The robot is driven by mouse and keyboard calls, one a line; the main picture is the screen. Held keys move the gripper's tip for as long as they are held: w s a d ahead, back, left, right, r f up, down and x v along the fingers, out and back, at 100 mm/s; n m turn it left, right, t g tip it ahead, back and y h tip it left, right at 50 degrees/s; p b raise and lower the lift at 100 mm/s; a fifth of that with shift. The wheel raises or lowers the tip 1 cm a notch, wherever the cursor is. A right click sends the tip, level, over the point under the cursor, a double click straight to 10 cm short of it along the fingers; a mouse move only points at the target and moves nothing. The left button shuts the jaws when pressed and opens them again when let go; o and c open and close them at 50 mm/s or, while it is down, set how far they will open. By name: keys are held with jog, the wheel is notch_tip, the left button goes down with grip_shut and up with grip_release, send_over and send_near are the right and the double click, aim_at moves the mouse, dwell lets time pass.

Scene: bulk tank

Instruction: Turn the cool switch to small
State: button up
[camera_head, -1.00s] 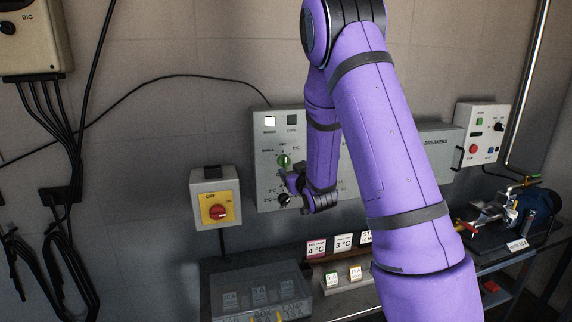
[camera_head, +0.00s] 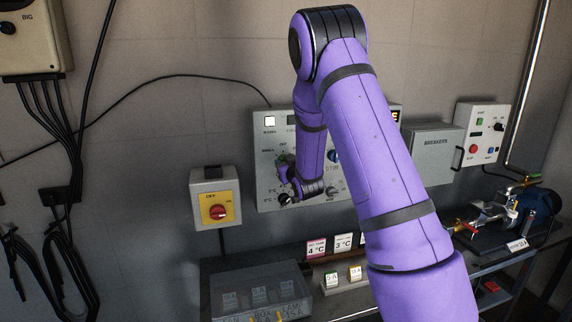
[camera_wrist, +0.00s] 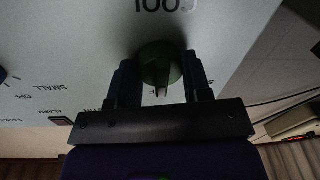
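The green cool switch (camera_wrist: 160,62) is a round knob on the pale control panel, seen close up in the wrist view beside upside-down lettering that looks like COOL. My gripper (camera_wrist: 160,70) has its two dark fingers apart, one on each side of the knob. I see no clear sign of them clamping it. In the head view my gripper (camera_head: 286,177) is at the panel's left part, over the shaded green knob (camera_head: 285,159). My arm hides much of the panel (camera_head: 264,140). The wrist view shows SMALL and OFF lettering to the left, by another dial.
A yellow and red rotary switch box (camera_head: 217,199) is on the wall left of the panel. A grey breakers box (camera_head: 434,150) and a button box (camera_head: 484,132) are to the right. Below, a bench holds a clear box (camera_head: 260,290) and small label cards (camera_head: 316,247).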

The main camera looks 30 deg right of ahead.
jog(key=shift+c, duration=1.2)
jog(key=shift+n, duration=0.3)
jog(key=n, duration=0.4)
jog(key=shift+n+g, duration=0.3)
jog(key=shift+n, duration=2.2)
jog(key=o, duration=0.9)
